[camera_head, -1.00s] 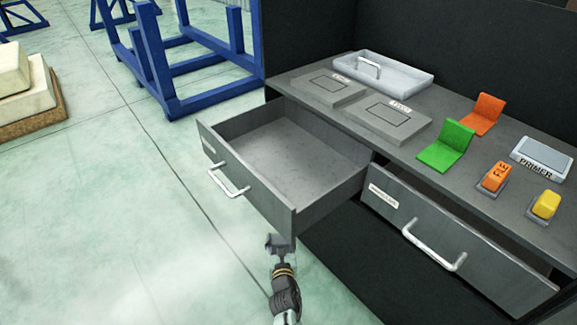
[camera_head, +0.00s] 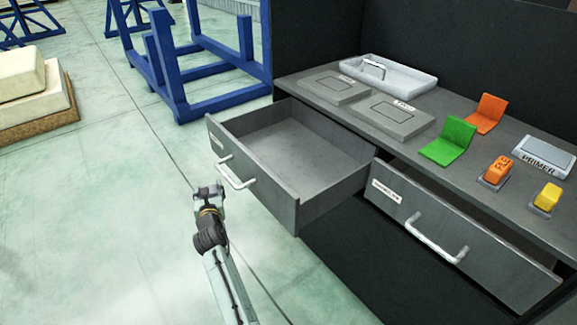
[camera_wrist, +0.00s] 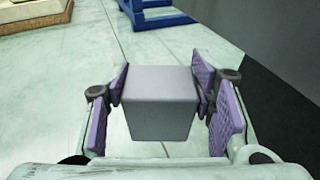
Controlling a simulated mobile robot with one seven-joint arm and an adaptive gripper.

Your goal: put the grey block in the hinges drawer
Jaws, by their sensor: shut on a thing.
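My gripper (camera_wrist: 161,105) is shut on the grey block (camera_wrist: 158,100), with a purple finger pad on each side of it in the wrist view. In the head view my gripper (camera_head: 209,193) is in front of the left drawer (camera_head: 262,185), close to its front panel and handle in the picture. That drawer is pulled open and looks empty. The right drawer (camera_head: 430,225) is open only a little, and its inside is mostly hidden. Both drawers carry small labels that are too small to read, so I cannot tell which is the hinges drawer.
The bench top (camera_head: 330,110) holds a grey tray (camera_head: 400,84), flat grey pads, a green bracket (camera_head: 448,142), an orange bracket (camera_head: 487,113) and a primer box (camera_head: 543,154). Blue frames (camera_head: 200,60) stand at the back left. The floor left of the drawers is clear.

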